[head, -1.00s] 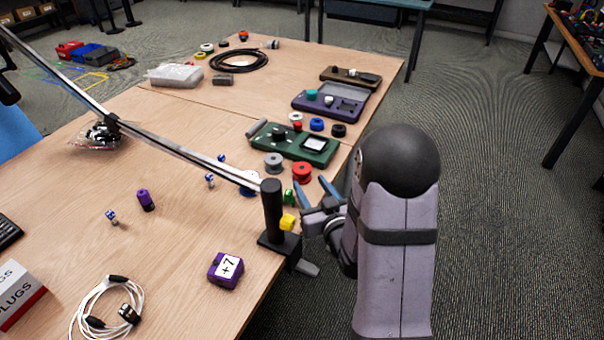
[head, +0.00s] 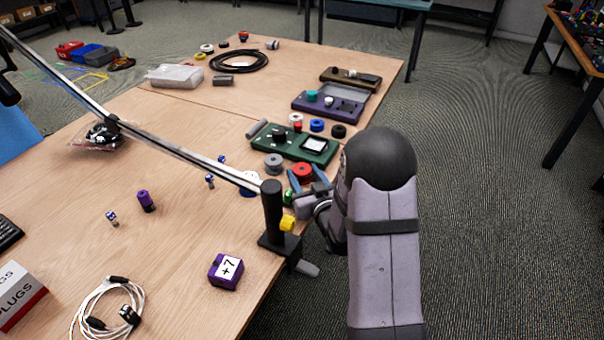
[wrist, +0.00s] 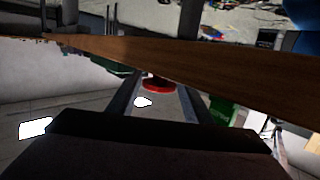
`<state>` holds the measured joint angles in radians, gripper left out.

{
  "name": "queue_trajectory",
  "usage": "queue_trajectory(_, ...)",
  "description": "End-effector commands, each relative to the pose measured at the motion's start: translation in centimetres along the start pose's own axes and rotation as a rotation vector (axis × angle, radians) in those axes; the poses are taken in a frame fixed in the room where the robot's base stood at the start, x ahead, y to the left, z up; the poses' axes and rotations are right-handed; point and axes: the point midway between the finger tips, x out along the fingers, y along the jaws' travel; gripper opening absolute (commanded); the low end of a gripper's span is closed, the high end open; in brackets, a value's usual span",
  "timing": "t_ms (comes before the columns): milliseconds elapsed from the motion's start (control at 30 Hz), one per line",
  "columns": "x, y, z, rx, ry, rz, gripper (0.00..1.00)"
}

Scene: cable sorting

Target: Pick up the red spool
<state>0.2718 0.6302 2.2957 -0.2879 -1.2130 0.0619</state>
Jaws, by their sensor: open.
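The red spool (head: 303,171) sits near the right edge of the table, just in front of the green device. My gripper (head: 305,180) is open, with its blue-grey fingers on either side of the spool in the head view. In the wrist view, the red spool (wrist: 158,84) shows between the two fingers of my gripper (wrist: 156,92), toward their far ends. I cannot tell whether either finger touches it. The spool's near side is partly hidden by the gripper in the head view.
A grey spool (head: 273,161) stands left of the red one, and a green spool (head: 289,197) is close to the left finger. The green device (head: 270,144) lies behind. A black post clamp (head: 272,215) stands at the table edge nearby.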

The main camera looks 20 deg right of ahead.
Motion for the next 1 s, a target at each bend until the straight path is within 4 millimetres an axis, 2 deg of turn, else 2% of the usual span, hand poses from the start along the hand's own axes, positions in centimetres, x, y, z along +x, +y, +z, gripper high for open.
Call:
queue_trajectory(67,0.0,0.0,0.0,0.0,0.0,0.0,0.45)
queue_trajectory(100,0.0,0.0,0.0,0.0,0.0,0.0,0.41)
queue_trajectory(200,0.0,0.0,0.0,0.0,0.0,0.0,0.18)
queue_trajectory(467,0.0,0.0,-0.1,0.0,0.001,0.0,0.18)
queue_trajectory(633,-0.1,0.0,-0.8,-0.001,0.004,0.0,0.18)
queue_trajectory(767,-0.4,0.0,-2.3,-0.001,0.005,0.001,0.18)
queue_trajectory(1000,-0.9,0.0,-6.1,-0.002,0.006,0.0,0.18)
